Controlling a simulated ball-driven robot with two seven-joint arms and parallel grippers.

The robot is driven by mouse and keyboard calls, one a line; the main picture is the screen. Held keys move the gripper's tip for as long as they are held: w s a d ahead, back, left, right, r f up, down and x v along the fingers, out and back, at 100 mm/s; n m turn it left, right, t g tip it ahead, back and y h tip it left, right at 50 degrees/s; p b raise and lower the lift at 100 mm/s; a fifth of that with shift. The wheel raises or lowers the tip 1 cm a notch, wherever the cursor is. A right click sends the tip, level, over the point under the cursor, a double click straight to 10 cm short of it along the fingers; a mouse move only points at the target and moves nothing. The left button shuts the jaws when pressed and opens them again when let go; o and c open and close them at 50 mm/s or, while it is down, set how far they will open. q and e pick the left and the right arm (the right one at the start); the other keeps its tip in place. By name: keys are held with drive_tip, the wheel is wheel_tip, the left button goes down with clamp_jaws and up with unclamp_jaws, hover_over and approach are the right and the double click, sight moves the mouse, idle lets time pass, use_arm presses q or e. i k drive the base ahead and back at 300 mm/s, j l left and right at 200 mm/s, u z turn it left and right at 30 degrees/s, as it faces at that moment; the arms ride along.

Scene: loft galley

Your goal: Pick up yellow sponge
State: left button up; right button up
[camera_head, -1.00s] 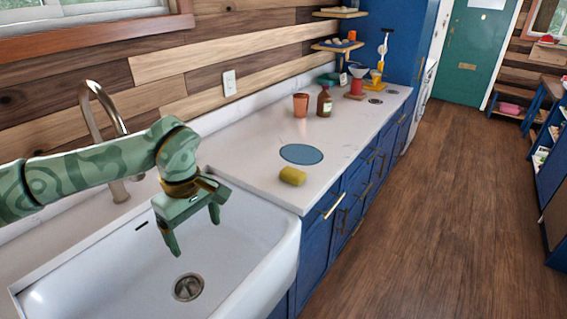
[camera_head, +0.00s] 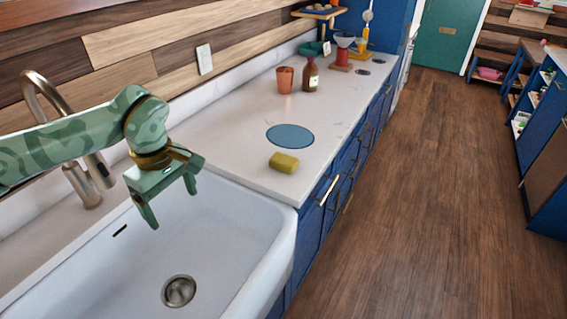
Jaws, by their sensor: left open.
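The yellow sponge (camera_head: 284,163) lies on the white countertop, close to its front edge and just in front of a flat blue disc (camera_head: 290,135). My left gripper (camera_head: 172,203) hangs over the white sink, to the left of the sponge and apart from it. Its two fingers are spread and nothing is between them. My right gripper is not in view.
The sink (camera_head: 230,225) with its drain lies below my left gripper. A faucet (camera_head: 62,130) stands at the left. A terracotta cup (camera_head: 285,80) and a brown bottle (camera_head: 310,76) stand farther back on the counter (camera_head: 225,125). The wooden floor (camera_head: 430,200) at right is clear.

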sight(288, 164)
drive_tip(key=i+l, duration=0.2)
drive_tip(key=i+l+u, duration=0.1)
drive_tip(key=l, duration=0.35)
drive_tip(key=i+l+u, duration=0.1)
drive_tip(key=i+l, duration=0.4)
drive_tip(key=l, duration=0.15)
drive_tip(key=i+l+u, duration=0.1)
drive_tip(key=l, duration=0.25)
drive_tip(key=i+l, duration=0.25)
drive_tip(key=l, duration=0.15)
drive_tip(key=i+j+u, duration=0.05)
